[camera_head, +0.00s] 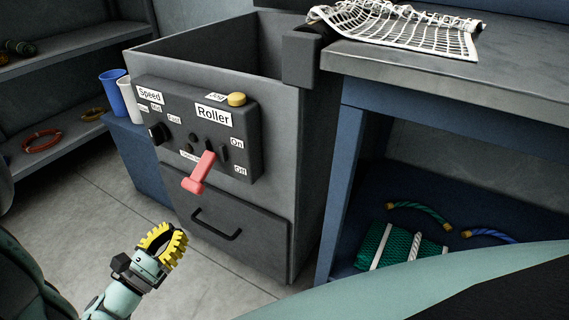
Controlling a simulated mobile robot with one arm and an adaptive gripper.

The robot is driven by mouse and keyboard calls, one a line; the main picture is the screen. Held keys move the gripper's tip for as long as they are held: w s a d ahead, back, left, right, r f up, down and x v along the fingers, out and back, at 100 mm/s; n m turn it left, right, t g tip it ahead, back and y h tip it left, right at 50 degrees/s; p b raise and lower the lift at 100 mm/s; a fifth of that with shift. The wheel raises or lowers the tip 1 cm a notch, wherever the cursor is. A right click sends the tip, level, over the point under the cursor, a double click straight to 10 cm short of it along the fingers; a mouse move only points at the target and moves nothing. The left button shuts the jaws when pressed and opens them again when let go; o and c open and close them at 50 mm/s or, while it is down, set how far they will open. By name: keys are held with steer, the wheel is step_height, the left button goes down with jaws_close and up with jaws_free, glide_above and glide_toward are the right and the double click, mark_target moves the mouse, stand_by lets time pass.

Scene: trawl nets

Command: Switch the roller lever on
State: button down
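The roller lever (201,172) is a red handle on the front of a dark control panel (226,168). It slants down and sticks out from the panel, its end lower than the "Off" label (240,170). The "On" label (237,142) is higher on the same side, and the "Roller" label (213,115) is above. My gripper (176,234) has yellow ridged fingers and is below and left of the lever, apart from it. Nothing shows between its fingers. From this angle I cannot tell whether the fingertips meet.
A speed knob (159,134) and a yellow button (236,99) share the panel. A drawer with a handle (216,224) is below. Blue (112,94) and white cups stand left of the panel. A workbench (430,70) with a net (395,25) is at right. Floor around my gripper is clear.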

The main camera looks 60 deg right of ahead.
mark_target(201, 172)
stand_by(0.3)
steer(key=s+b+x, duration=0.1)
steer(key=b+x, duration=0.2)
steer(key=x, duration=0.7)
steer(key=shift+w+a+r, duration=0.15)
steer(key=shift+a+r, duration=0.3)
steer(key=shift+r, duration=0.4)
steer(key=shift+w+a+r, duration=0.1)
steer(key=shift+a+r, duration=0.35)
steer(key=shift+r, duration=0.35)
steer(key=shift+r, duration=0.1)
